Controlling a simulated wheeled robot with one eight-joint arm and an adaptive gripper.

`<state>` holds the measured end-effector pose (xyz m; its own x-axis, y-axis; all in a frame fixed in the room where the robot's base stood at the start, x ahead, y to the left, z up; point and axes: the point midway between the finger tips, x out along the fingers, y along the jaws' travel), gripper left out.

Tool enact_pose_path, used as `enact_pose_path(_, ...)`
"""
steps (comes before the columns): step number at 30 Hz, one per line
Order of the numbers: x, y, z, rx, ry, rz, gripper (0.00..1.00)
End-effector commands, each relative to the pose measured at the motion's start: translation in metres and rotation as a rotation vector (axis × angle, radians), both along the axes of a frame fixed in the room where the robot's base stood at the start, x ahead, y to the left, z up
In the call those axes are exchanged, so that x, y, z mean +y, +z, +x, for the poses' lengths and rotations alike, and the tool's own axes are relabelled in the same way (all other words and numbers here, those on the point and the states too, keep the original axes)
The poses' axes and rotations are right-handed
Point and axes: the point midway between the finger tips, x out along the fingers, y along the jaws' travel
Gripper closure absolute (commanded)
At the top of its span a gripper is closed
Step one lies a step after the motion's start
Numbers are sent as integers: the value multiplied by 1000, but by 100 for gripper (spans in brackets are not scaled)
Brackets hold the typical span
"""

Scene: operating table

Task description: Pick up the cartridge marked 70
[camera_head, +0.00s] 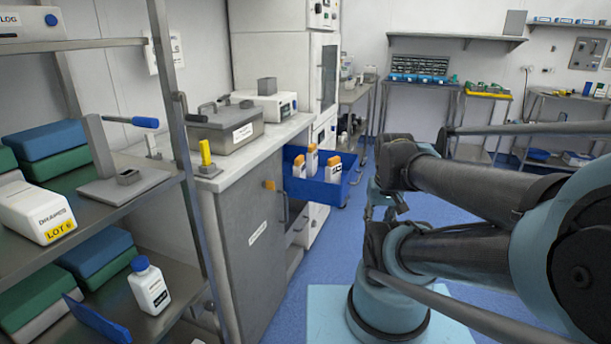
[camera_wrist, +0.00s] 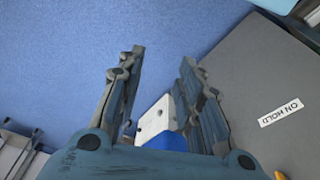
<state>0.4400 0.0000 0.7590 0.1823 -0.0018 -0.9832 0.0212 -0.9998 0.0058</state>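Several white cartridges with orange tops stand in a blue bin (camera_head: 327,191) at the cabinet front in the head view. They include a left cartridge (camera_head: 299,168), a middle one (camera_head: 312,161) and a right one (camera_head: 333,170). Their marks are too small to read, so I cannot tell which is 70. My gripper (camera_head: 386,206) is right of the bin and apart from it, partly hidden by my arm. In the wrist view my gripper (camera_wrist: 161,57) has its fingers spread, with blue floor between the tips. No cartridge can be made out there.
A grey cabinet door (camera_wrist: 262,75) with an ON HOLD label is right of the fingers. A white and blue thing (camera_wrist: 155,119) shows between the finger bases; I cannot tell what it is. A shelf rack (camera_head: 110,195) stands left. Blue floor (camera_head: 345,240) is clear beyond the bin.

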Motion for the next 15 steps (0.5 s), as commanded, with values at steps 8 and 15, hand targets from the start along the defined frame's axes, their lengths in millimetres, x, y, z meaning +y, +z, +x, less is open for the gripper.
enact_pose_path(8, 1, 5, -7, -11, 5, 1, 42)
enact_pose_path(15, 11, 34, 25, -18, 121, 32, 18)
